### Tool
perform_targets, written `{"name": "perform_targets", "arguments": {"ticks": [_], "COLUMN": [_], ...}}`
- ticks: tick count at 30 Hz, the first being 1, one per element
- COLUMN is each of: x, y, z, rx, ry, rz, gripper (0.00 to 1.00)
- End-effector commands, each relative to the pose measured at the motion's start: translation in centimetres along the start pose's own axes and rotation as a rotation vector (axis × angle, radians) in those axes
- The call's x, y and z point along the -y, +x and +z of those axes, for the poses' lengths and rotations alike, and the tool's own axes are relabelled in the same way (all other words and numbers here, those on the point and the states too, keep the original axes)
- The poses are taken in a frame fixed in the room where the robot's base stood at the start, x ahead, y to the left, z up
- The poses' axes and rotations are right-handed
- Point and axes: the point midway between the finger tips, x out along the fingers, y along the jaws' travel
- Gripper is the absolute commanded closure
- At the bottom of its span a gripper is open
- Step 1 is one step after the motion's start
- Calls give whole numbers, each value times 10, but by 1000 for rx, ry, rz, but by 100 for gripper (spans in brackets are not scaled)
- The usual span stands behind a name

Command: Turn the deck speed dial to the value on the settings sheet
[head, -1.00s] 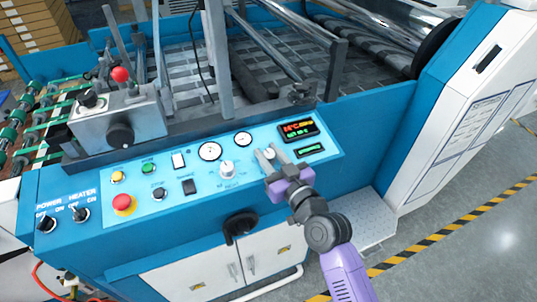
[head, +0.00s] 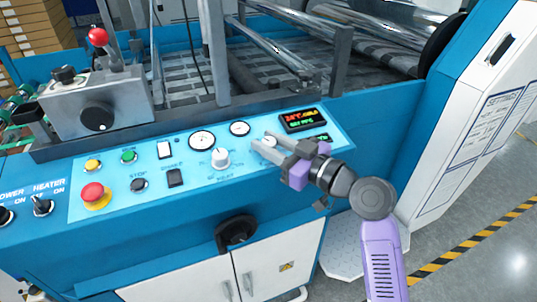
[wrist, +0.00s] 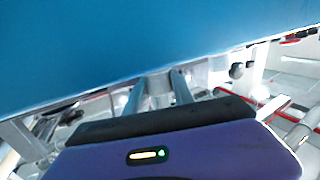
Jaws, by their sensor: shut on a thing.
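A small pale dial (head: 263,142) is on the light-blue control panel (head: 120,195), below the gauges and left of the displays. In the head view my gripper (head: 266,142) reaches it from the right, with its fingers around the dial and shut on it. The fingers partly hide the dial, and its pointer and label cannot be read. In the wrist view the gripper (wrist: 158,88) shows close to the blue machine face, with a grey piece between the fingers.
A red emergency button (head: 95,195) is at the panel's left.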

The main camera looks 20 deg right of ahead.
Motion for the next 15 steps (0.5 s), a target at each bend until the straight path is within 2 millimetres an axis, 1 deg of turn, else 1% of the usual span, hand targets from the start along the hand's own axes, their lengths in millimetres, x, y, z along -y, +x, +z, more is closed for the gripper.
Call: {"name": "perform_targets", "arguments": {"ticks": [1, 9, 15], "x": [-1, 0, 0], "y": [0, 0, 0], "z": [3, 2, 0], "rx": [-2, 1, 2], "ry": [-5, -25, -34], "rz": [-19, -114, -154], "gripper": [100, 100, 100]}}
